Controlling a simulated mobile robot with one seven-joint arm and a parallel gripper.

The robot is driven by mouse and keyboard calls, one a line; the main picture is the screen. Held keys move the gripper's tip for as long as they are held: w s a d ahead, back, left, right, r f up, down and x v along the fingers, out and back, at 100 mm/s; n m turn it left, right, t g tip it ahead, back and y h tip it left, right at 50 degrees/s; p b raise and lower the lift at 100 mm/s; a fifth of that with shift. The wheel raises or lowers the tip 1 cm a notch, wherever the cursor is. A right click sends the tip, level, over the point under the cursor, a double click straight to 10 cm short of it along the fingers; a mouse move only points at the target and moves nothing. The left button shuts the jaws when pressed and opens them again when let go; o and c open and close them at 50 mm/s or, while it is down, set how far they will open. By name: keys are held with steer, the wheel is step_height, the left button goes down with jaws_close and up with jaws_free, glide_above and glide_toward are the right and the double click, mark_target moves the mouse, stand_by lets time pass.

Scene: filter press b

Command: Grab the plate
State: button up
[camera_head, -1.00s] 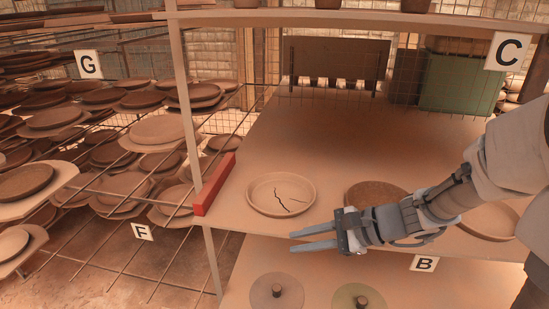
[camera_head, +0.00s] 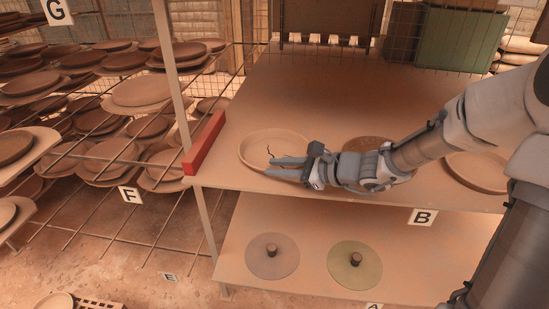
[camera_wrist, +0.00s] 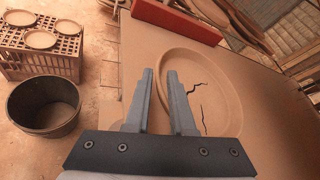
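A cracked, shallow clay plate (camera_head: 262,150) lies on the shelf marked B, near its left end. It also shows in the wrist view (camera_wrist: 222,90), with dark cracks across its inside. My gripper (camera_head: 270,168) is at the plate's front right side in the head view, pointing left. I cannot tell whether a finger touches the rim. Part of the plate is hidden behind my gripper in the head view.
A red block (camera_head: 205,143) stands left of the plate. A brown plate (camera_head: 368,145) and a pale plate (camera_head: 476,172) lie to the right. Two knobbed discs (camera_head: 272,256) (camera_head: 355,260) sit on the lower shelf. Racks of plates (camera_head: 110,110) stand left; a bucket (camera_wrist: 43,105) is on the floor.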

mark_target(262, 168)
steer(key=x, duration=0.2)
steer(key=b+x, duration=0.1)
steer(key=x, duration=0.1)
steer(key=b+x, duration=0.1)
steer(key=x, duration=0.1)
steer(key=shift+d+f, duration=0.2)
steer(key=shift+f, duration=0.05)
jaws_close()
steer(key=shift+w, duration=0.1)
stand_by(1.1)
